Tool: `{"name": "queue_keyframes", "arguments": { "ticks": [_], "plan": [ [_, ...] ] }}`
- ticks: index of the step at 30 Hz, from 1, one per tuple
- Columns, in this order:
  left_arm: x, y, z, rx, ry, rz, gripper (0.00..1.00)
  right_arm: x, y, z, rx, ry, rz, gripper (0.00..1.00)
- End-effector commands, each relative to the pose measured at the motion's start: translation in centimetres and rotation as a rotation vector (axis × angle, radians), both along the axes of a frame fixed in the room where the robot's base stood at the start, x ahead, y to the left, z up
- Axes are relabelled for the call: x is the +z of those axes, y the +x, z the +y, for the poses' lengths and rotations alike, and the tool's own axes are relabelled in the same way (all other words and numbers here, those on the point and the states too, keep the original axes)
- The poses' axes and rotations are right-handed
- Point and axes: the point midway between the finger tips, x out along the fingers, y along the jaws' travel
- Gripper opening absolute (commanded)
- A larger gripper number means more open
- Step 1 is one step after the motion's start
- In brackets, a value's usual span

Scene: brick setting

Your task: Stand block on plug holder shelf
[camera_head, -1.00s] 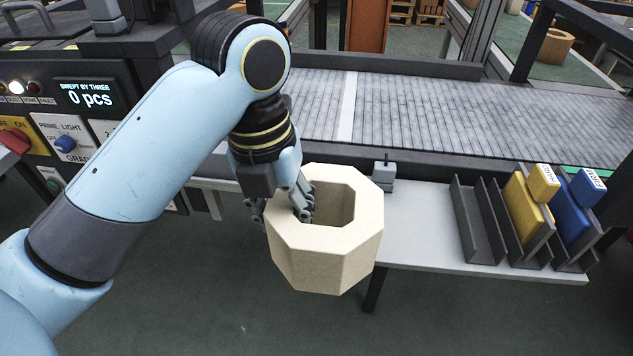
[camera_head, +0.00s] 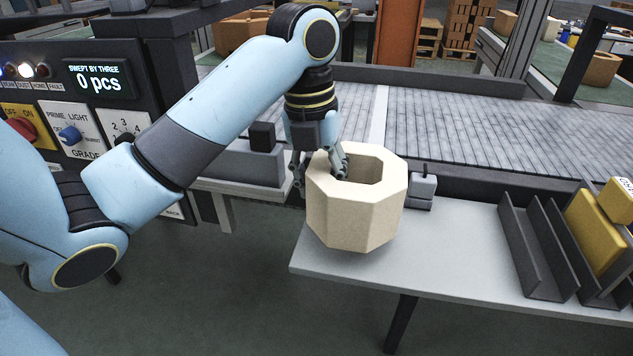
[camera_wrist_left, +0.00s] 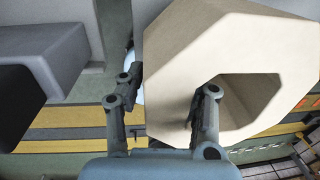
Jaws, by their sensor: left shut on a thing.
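The block is a cream octagonal ring (camera_head: 350,215) with a wide hole through it, seen in the head view at the left end of a light grey shelf (camera_head: 450,245). My left gripper (camera_head: 322,172) is shut on the block's left wall, one finger outside and one inside the hole. In the left wrist view the block (camera_wrist_left: 180,75) sits between the two fingers (camera_wrist_left: 165,100). The block is upright, its hole facing up. I cannot tell whether its underside touches the shelf. My right gripper is in neither view.
A small grey fixture with a pin (camera_head: 421,190) stands right behind the block. Dark slotted holders (camera_head: 545,250) and a yellow piece (camera_head: 595,232) are at the shelf's right. A roller conveyor (camera_head: 450,125) runs behind. The shelf between block and holders is clear.

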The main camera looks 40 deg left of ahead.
Motion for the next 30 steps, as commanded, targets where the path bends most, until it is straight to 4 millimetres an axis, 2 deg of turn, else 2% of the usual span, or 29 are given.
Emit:
{"name": "queue_keyframes", "arguments": {
  "ticks": [5,9,13,25,26,30],
  "plan": [
    [-0.8,0.2,0.0,-0.002,-0.001,-0.004,0.00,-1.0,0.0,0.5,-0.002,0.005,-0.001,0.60],
    [-2.6,0.1,0.0,-0.001,0.000,-0.004,0.00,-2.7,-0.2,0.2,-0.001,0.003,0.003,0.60],
    [-3.8,0.1,0.0,-0.001,0.000,-0.004,0.00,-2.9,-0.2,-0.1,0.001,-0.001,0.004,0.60],
    [-4.1,0.1,0.0,-0.001,0.000,-0.005,0.00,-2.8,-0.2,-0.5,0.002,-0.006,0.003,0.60],
    [-4.2,0.0,0.1,0.000,0.001,-0.001,0.38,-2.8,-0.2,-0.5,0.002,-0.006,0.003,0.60],
    [-4.2,0.0,0.0,0.000,0.001,-0.001,0.56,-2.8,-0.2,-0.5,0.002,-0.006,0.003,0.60]
  ]
}}
